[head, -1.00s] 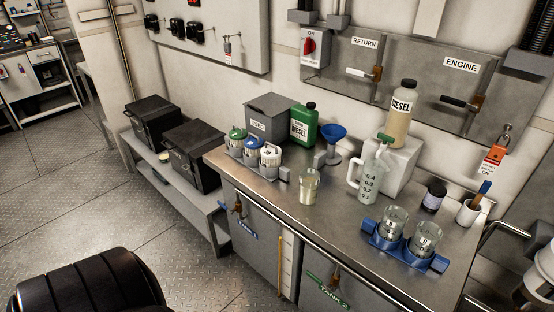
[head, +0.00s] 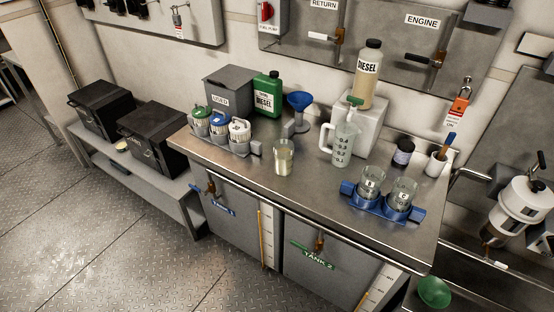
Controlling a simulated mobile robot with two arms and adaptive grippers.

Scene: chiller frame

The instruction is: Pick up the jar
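A clear glass jar (head: 284,157) with pale yellowish contents stands upright near the front edge of the steel bench top (head: 310,189). Two more glass jars, a left one (head: 370,182) and a right one (head: 402,192), stand in a blue holder (head: 383,208) at the right. A small dark jar (head: 403,152) with a pale label stands behind them. I cannot tell which jar the task means. Neither of my grippers is in view.
A measuring jug (head: 343,148), blue funnel (head: 299,101), green diesel can (head: 268,94) and rack of capped filters (head: 226,146) crowd the bench. A diesel bottle (head: 368,74) stands on a white block. A brush cup (head: 437,163) is at the right. The front centre is mostly clear.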

